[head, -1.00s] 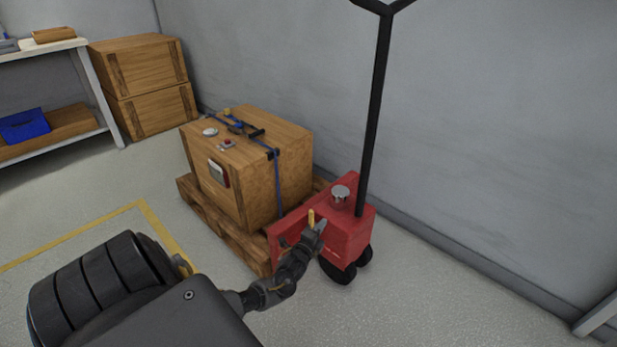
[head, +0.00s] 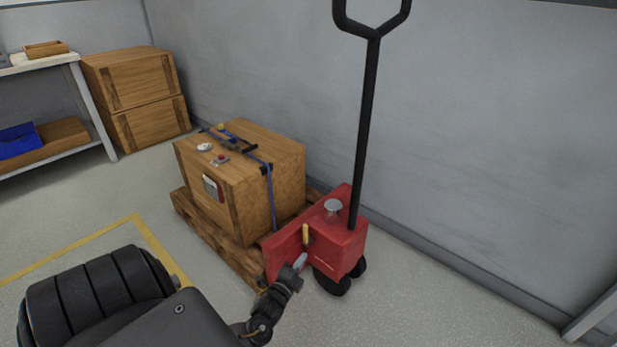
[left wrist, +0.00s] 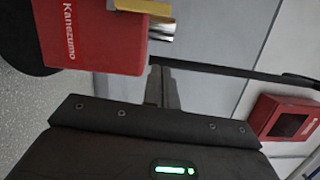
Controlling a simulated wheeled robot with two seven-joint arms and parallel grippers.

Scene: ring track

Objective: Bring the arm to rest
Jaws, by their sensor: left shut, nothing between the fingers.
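My left gripper (head: 298,264) shows small in the head view, in front of the red pallet jack (head: 349,246) and below its yellow lever (head: 306,235). Its fingers are shut and empty. In the left wrist view the shut fingers (left wrist: 161,88) point past the jack's red body (left wrist: 95,35) toward the grey wall; I see no contact. My left arm (head: 125,300) reaches in from the lower left. My right gripper is in neither view.
A wooden crate (head: 270,190) with a blue strap sits on a pallet (head: 215,235) by the wall. Stacked crates (head: 145,120) and a shelf (head: 60,155) stand at the back left. A red box (left wrist: 293,118) shows in the left wrist view. The floor at lower right is clear.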

